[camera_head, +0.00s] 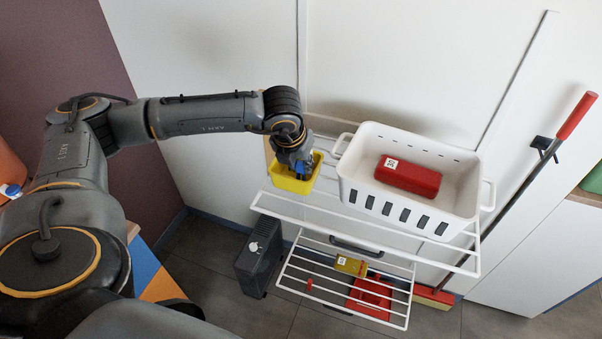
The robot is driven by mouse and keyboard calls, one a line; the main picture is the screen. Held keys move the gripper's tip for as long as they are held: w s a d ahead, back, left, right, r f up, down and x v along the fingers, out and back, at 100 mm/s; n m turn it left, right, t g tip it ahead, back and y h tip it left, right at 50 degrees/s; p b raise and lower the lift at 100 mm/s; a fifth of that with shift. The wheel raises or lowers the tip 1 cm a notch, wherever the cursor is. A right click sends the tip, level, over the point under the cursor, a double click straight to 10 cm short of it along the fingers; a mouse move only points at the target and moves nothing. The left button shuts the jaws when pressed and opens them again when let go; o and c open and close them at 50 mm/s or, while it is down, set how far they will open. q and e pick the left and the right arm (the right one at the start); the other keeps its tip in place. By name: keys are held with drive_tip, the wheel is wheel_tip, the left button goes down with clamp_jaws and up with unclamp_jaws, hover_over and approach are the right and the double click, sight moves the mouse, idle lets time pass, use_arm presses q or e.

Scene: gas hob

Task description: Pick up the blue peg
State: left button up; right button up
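My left arm reaches in from the left, and its gripper (299,171) points down at a small yellow bin (284,182) on the upper wire shelf. A small blue piece (309,169), which looks like the blue peg, shows right at the fingertips, over or inside the yellow bin. The gripper covers part of it, and I cannot tell whether the fingers are closed on it or only beside it. My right gripper is not in view.
A white basket (411,211) holding a red box (407,177) stands right of the yellow bin. The lower wire rack (300,268) has a yellow box (350,265) and a red crate (369,296). A black case (258,258) stands left. A red-handled broom (577,115) leans right.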

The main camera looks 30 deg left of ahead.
use_arm(q)
drive_tip(key=shift+x, duration=0.9)
drive_tip(key=shift+w, duration=0.1)
drive_tip(key=shift+c, duration=0.5)
drive_tip(key=c, duration=0.4)
drive_tip(key=shift+r, duration=0.2)
